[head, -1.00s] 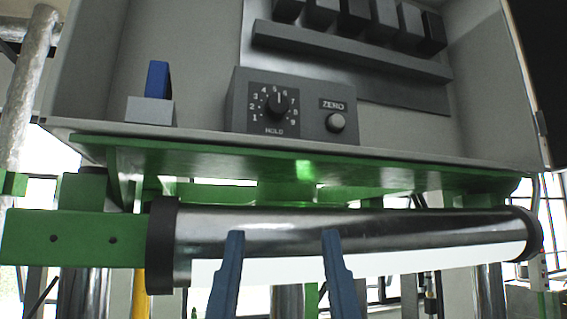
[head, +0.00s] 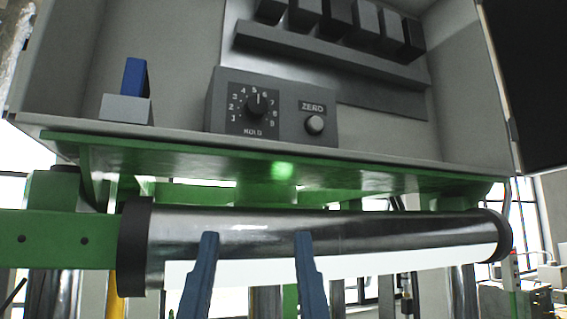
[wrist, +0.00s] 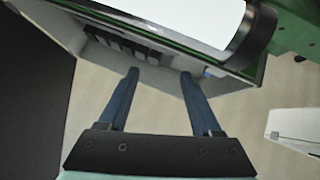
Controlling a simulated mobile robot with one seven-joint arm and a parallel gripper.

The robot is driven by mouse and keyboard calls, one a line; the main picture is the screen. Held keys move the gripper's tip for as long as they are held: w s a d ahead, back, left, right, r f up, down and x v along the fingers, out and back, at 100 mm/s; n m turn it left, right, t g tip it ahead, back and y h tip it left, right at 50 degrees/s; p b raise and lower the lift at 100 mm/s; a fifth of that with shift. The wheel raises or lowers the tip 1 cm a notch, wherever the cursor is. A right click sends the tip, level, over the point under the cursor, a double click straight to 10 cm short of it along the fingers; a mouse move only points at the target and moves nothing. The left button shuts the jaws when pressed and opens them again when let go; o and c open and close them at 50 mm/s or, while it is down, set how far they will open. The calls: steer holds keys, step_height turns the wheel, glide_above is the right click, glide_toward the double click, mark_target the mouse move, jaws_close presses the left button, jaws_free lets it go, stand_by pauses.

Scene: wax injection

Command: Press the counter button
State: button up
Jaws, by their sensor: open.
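The counter button appears to be the round grey button (head: 315,124) under the ZERO label, on the dark control box (head: 208,112). In the wrist view my gripper (wrist: 159,73) also shows open and empty. The button cannot be made out in the wrist view.
The box stands on the floor of a grey cabinet (head: 180,60). A blue lever on a grey block (head: 126,108) is at its left. A green frame (head: 390,180) and a metal roller (head: 400,233) run below the cabinet, between the gripper and the box in the picture.

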jaws_close()
stand_by(1.5)
